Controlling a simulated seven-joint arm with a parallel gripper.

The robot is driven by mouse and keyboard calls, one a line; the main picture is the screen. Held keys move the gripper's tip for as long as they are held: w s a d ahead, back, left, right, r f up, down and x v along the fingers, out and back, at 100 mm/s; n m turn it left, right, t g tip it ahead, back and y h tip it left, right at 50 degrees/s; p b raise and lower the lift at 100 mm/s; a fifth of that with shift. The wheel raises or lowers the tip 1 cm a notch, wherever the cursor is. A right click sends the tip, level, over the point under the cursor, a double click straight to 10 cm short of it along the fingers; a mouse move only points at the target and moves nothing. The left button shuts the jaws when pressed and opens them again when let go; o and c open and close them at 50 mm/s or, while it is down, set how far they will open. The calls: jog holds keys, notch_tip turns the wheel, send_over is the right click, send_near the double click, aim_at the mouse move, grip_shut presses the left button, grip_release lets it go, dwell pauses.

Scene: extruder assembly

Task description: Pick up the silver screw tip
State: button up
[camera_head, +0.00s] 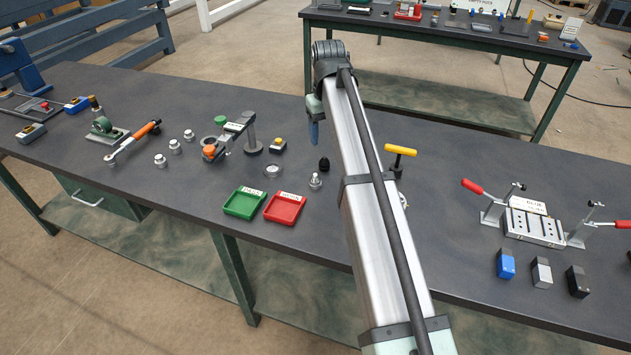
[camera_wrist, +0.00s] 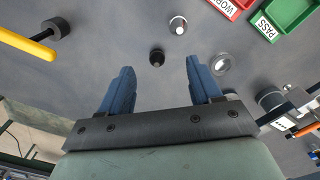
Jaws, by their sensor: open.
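The silver screw tip (camera_head: 316,181) stands on the dark bench, right of the red tray. It also shows in the wrist view (camera_wrist: 178,25), near the top and beyond my fingertips. My gripper (camera_wrist: 160,66) is open, with two blue fingers apart and nothing held between them. In the head view my gripper (camera_head: 314,138) hangs above the bench, farther back than the screw tip; one blue finger shows clearly. A small black part (camera_head: 324,164) stands just behind the screw tip. In the wrist view this black part (camera_wrist: 156,57) appears between the fingertips, below them.
A silver ring (camera_head: 272,171) lies left of the screw tip. Green (camera_head: 244,204) and red (camera_head: 285,209) trays sit in front. A yellow T-handle tool (camera_head: 400,151) stands right of my arm. A clamp fixture (camera_head: 535,228) is farther right.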

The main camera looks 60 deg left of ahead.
aim_at(314, 174)
jog(key=shift+n, duration=0.3)
jog(key=s+f, duration=0.1)
jog(key=f, duration=0.1)
jog(key=s+f, duration=0.1)
jog(key=f, duration=0.2)
jog(key=s+f, duration=0.1)
jog(key=f, duration=0.2)
jog(key=shift+s+a+f, duration=0.2)
jog(key=shift+s+a, duration=0.15)
jog(key=shift+w+d+f, duration=0.1)
jog(key=shift+d+f, duration=0.1)
jog(key=shift+f, duration=1.15)
jog(key=shift+d+f, duration=0.15)
jog(key=shift+f, duration=1.15)
jog(key=shift+c, duration=0.3)
grip_shut()
